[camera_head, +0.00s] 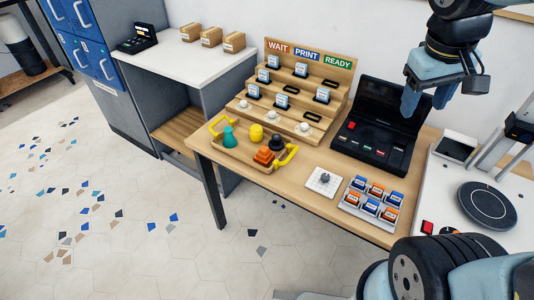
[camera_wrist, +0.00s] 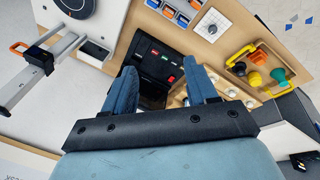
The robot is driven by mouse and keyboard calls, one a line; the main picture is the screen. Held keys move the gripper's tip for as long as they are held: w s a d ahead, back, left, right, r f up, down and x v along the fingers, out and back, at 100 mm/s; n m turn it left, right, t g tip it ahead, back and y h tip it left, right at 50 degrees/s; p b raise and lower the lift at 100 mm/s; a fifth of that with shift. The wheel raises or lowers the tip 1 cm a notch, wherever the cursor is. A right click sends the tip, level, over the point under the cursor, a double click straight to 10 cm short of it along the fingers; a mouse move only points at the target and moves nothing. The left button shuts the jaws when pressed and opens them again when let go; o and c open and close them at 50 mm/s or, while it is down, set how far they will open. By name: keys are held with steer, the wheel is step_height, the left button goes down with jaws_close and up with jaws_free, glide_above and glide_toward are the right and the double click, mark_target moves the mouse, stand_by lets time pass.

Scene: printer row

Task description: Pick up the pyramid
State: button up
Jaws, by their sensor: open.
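An orange stepped block (camera_head: 264,156) looks most like the pyramid. It sits at the front right of a wooden tray (camera_head: 246,157) with yellow handles on the table. A teal tapered piece (camera_head: 229,136), a yellow piece (camera_head: 256,132) and a black rounded piece (camera_head: 276,142) share the tray. My gripper (camera_head: 426,100) is open and empty, above the black console and well to the right of the tray. Its two blue fingers (camera_wrist: 162,80) stand apart in the wrist view.
A stepped WAIT/PRINT/READY rack (camera_head: 290,95) stands behind the tray. A black console (camera_head: 378,135) lies below my gripper. A white tile with a grey knob (camera_head: 324,181) and a holder of blue and orange cartridges (camera_head: 370,199) are at the front. A white machine (camera_head: 480,195) is at right.

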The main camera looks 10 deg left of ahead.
steer(key=w+a+f+n+g+h, duration=0.2)
steer(key=w+a+f+n+h, duration=0.4)
steer(key=w+a+f+n, duration=0.15)
steer(key=n+t+y, duration=0.1)
steer(key=n+t, duration=1.5)
steer(key=n, duration=0.5)
glide_toward(262, 151)
steer(key=shift+m, duration=0.25)
steer(key=x, duration=1.1)
steer(key=shift+w+f, duration=0.1)
steer(key=c, duration=1)
steer(key=shift+c, duration=0.2)
